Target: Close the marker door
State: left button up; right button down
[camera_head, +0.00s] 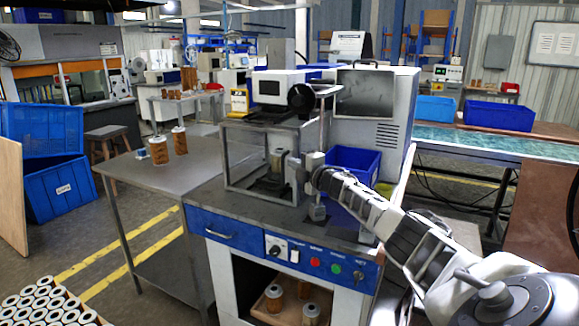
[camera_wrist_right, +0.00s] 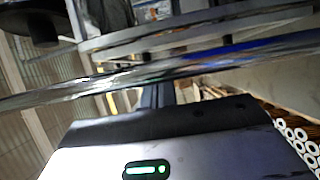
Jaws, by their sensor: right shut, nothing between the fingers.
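The marker (camera_head: 283,88) is a white and black unit on top of a grey-framed enclosure with clear sides on the workbench. Its door frame (camera_head: 225,160) shows at the front of the enclosure. I cannot tell exactly how far the door stands open. My right gripper (camera_head: 293,168) is at the enclosure's front right edge, shut and empty. My wrist partly hides that edge. In the right wrist view, a long metal frame bar (camera_wrist_right: 200,62) crosses close in front of the gripper (camera_wrist_right: 160,95); contact is unclear. My left gripper is not in view.
A blue bin (camera_head: 352,163) stands right behind my right wrist, beside a tall grey cabinet (camera_head: 398,110). A control panel (camera_head: 315,258) with knobs and buttons runs along the bench front. Two cartridges (camera_head: 180,142) stand on the left side table (camera_head: 150,178).

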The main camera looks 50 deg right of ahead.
jog(key=shift+s, duration=0.2)
jog(key=p+v, duration=0.1)
jog(key=v, duration=1.4)
jog(key=shift+s, duration=0.3)
